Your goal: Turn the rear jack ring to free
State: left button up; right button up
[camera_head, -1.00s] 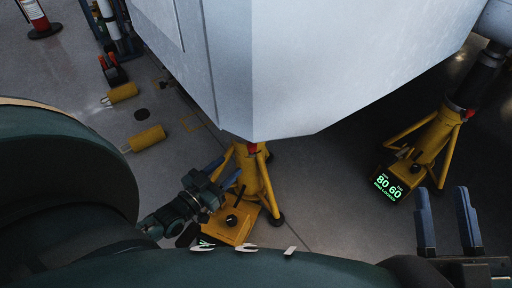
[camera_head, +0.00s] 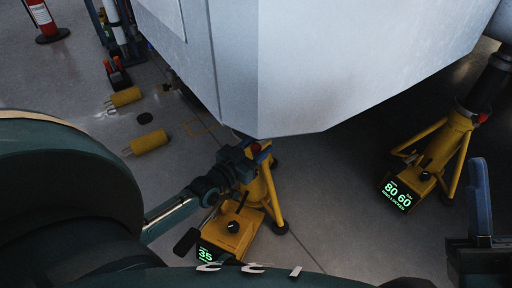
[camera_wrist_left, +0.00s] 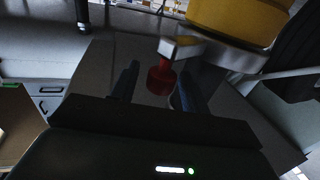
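The nearer yellow tripod jack (camera_head: 260,190) stands under the pale fuselage, with a red part (camera_head: 255,149) at its top. My left gripper (camera_head: 258,156) is at the top of this jack. In the left wrist view, a red knob (camera_wrist_left: 160,78) on a pale collar (camera_wrist_left: 215,50) lies between the two spread fingers of my left gripper (camera_wrist_left: 160,88), with gaps showing; firm contact cannot be seen. A yellow cylinder (camera_wrist_left: 232,18) adjoins the collar. My right gripper (camera_head: 480,195) is cut off at the right edge; one finger shows, with a gap beside it.
A second yellow jack (camera_head: 442,150) stands at right; its display reads 80 60. The near jack's control box (camera_head: 230,232) shows 35. The pale fuselage (camera_head: 300,70) hangs above.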

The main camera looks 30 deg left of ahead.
pick_arm(q)
grip_shut()
